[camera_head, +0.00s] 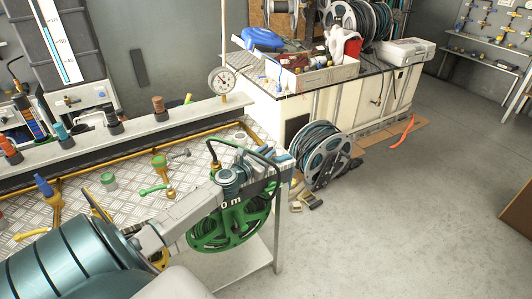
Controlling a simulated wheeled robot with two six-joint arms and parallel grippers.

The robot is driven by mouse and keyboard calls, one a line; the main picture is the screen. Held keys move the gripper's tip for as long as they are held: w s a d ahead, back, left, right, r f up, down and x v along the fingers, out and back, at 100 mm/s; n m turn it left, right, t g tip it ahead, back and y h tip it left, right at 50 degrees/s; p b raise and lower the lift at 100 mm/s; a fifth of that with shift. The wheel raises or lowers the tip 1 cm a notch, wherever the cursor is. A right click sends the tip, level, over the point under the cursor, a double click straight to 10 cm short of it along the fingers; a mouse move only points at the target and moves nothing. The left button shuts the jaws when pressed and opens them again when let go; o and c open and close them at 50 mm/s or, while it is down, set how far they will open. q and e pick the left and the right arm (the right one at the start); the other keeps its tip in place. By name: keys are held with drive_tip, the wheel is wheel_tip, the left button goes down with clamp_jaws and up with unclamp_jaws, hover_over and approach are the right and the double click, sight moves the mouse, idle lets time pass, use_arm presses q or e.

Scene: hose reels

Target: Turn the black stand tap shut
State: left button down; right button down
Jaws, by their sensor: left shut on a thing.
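My left arm reaches in from the lower left over the metal-plate bench. Its gripper (281,163) is at the bench's right end, above the green hose reel. The black stand tap (214,152) shows as a dark upright neck on a brass base, with a thin black curved piece arching right toward the gripper. The left gripper is shut at the black tap's piece; its wrist and fingers hide most of the contact, and I cannot see the handle's angle. My right gripper is not in view.
The green reel (212,233) hangs at the bench's front edge. Brass taps with green (155,190) and blue (43,185) handles stand left. A round gauge (223,80) rises behind. A grey hose reel (328,157) stands on the floor. The floor at right is clear.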

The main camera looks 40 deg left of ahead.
use_arm(q)
drive_tip(key=c, duration=1.4)
unclamp_jaws()
drive_tip(key=shift+c, duration=0.2)
drive_tip(key=shift+r+p, duration=0.4)
wheel_tip(320, 180, up, 4)
drive_tip(key=p, duration=0.3)
drive_tip(key=shift+w+f, duration=0.1)
drive_tip(key=shift+f, duration=0.15)
drive_tip(key=s+d+b, duration=0.1)
drive_tip(key=s+d, duration=0.9)
drive_tip(key=s, duration=0.2)
drive_tip(key=shift+s+r, duration=0.3)
